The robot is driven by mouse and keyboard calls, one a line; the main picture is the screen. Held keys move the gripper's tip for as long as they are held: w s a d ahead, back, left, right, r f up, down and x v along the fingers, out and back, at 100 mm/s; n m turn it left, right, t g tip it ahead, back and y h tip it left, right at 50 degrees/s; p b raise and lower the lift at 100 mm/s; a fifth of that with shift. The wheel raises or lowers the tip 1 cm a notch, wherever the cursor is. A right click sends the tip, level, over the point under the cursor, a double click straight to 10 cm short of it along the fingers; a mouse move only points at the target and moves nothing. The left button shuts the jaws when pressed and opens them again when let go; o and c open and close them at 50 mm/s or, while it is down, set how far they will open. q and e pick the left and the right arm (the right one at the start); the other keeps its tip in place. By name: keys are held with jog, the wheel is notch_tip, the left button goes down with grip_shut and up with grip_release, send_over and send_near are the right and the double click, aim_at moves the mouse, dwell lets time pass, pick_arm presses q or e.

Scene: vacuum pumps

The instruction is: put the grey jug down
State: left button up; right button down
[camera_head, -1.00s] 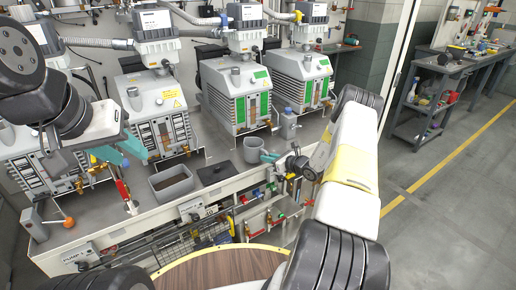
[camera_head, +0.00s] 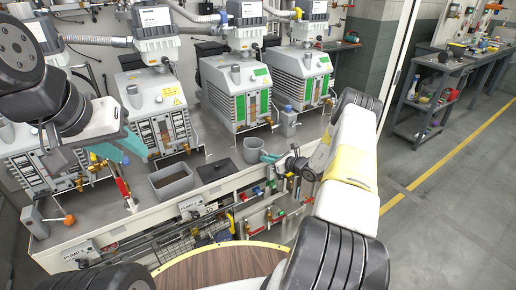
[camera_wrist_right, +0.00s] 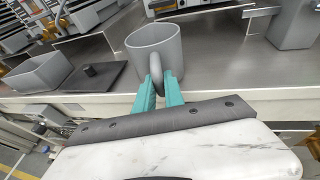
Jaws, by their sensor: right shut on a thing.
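The grey jug (camera_head: 252,154) is upright over the front of the metal bench, right of a flat black lid. My right gripper (camera_head: 268,157) is shut on its handle. The wrist view shows the open-topped jug (camera_wrist_right: 153,43) with the teal fingers (camera_wrist_right: 160,84) around the handle on its near side. The jug's base is at or very close to the bench top; I cannot tell whether it touches. My left gripper (camera_head: 119,151) hangs over the left part of the bench, its teal fingers spread apart and apparently empty.
A grey open bin (camera_head: 171,184) and the black lid (camera_head: 215,170) stand left of the jug. Pumps (camera_head: 236,95) line the back. A grey canister (camera_head: 288,123) stands behind right. The bench's front edge is close, with valves and pipes below.

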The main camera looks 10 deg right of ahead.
jog(key=c, duration=1.3)
grip_release()
jog(key=shift+f, duration=0.1)
jog(key=shift+c, duration=0.2)
jog(key=c, duration=0.4)
jog(key=shift+v, duration=1.55)
jog(key=shift+s+d, duration=0.1)
jog(key=shift+s, duration=0.1)
jog(key=v, duration=1.2)
